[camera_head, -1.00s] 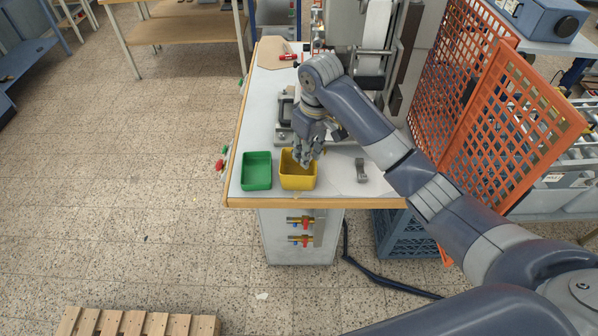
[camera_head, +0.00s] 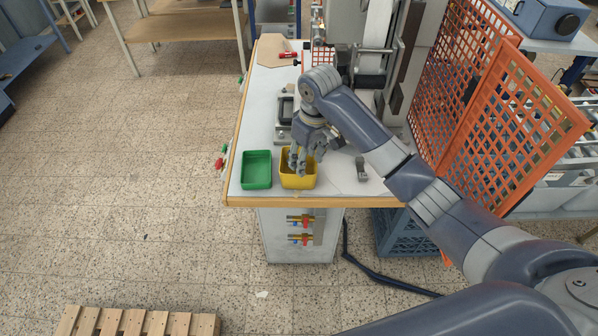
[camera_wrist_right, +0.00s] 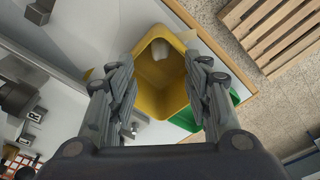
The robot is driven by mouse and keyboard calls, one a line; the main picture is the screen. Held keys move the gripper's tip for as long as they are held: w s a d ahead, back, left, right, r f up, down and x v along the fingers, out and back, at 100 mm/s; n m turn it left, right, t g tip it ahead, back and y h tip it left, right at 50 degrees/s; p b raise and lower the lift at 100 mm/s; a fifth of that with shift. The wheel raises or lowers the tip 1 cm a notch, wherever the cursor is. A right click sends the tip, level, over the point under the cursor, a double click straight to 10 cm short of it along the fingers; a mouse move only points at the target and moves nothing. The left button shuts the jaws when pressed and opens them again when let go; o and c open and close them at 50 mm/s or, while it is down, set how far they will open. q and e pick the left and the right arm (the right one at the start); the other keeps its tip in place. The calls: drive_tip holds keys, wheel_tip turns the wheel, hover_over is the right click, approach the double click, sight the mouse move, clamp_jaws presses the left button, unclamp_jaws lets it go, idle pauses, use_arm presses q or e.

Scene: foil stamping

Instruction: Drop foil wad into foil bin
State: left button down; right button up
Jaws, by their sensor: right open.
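A yellow bin (camera_head: 298,183) stands near the front edge of the white worktable, beside a green bin (camera_head: 256,170). My right gripper (camera_head: 302,170) is over the yellow bin, pointing down, with its fingers spread. In the right wrist view, the open gripper's (camera_wrist_right: 163,95) fingers show on both sides of the yellow bin (camera_wrist_right: 163,85), with nothing held between them. A small pale grey lump, seemingly the foil wad (camera_wrist_right: 160,49), lies inside the yellow bin near one corner. The green bin (camera_wrist_right: 236,96) is partly hidden by a finger. My left gripper is out of view.
A small grey part (camera_head: 361,169) lies on the table right of the bins. The stamping machine (camera_head: 372,60) stands behind my forearm, and an orange mesh guard (camera_head: 510,110) is at right. A wooden pallet (camera_head: 140,321) lies on the floor in front.

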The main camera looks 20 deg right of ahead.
drive_tip(key=shift+r, duration=0.1)
wheel_tip(320, 180, up, 12)
drive_tip(key=s, duration=0.1)
drive_tip(key=shift+d, duration=0.4)
drive_tip(key=shift+s, duration=0.1)
